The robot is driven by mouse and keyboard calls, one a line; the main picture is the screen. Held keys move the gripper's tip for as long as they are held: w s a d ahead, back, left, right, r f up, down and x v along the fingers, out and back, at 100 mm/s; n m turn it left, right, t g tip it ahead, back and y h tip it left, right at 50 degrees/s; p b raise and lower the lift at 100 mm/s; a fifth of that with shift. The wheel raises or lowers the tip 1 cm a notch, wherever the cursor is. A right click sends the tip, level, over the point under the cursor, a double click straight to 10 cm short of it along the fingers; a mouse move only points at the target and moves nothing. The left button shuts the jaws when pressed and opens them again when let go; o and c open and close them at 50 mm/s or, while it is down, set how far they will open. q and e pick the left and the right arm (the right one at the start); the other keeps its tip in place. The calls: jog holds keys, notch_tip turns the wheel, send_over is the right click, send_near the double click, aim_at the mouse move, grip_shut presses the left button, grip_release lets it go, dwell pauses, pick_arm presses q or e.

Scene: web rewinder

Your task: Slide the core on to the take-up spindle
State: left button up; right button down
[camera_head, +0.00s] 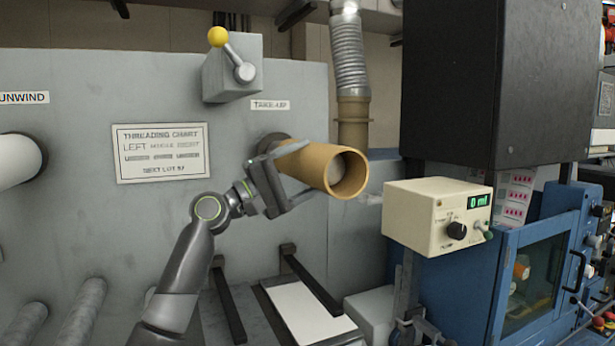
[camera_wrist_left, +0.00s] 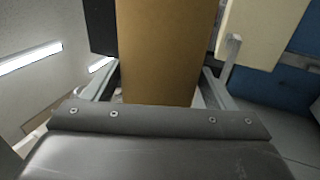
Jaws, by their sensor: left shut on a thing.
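The core (camera_head: 318,163) is a brown cardboard tube in the head view, below the TAKE-UP label. In the left wrist view the core (camera_wrist_left: 158,50) runs between the two fingers. My right gripper is not in view.
A cream box with a green display (camera_head: 437,215) stands right of the core. A yellow-knobbed lever (camera_head: 231,60) is above it, and a ribbed hose (camera_head: 350,60) hangs behind. Two dark bars (camera_head: 305,280) and a white plate (camera_head: 305,312) lie below.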

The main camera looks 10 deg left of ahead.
aim_at(282, 168)
pick_arm(q)
jog(key=shift+w+a+b, duration=0.35)
jog(key=shift+w+a, duration=0.4)
jog(key=shift+w, duration=0.2)
jog(key=shift+w+a, duration=0.45)
jog(key=shift+w, duration=0.15)
jog(key=shift+w+a, duration=0.4)
jog(key=shift+w, duration=0.2)
jog(key=shift+w+a+r, duration=0.1)
jog(key=shift+w+a, duration=0.7)
jog(key=shift+w, duration=0.4)
jog(key=shift+f, duration=0.3)
jog(key=o, duration=1.1)
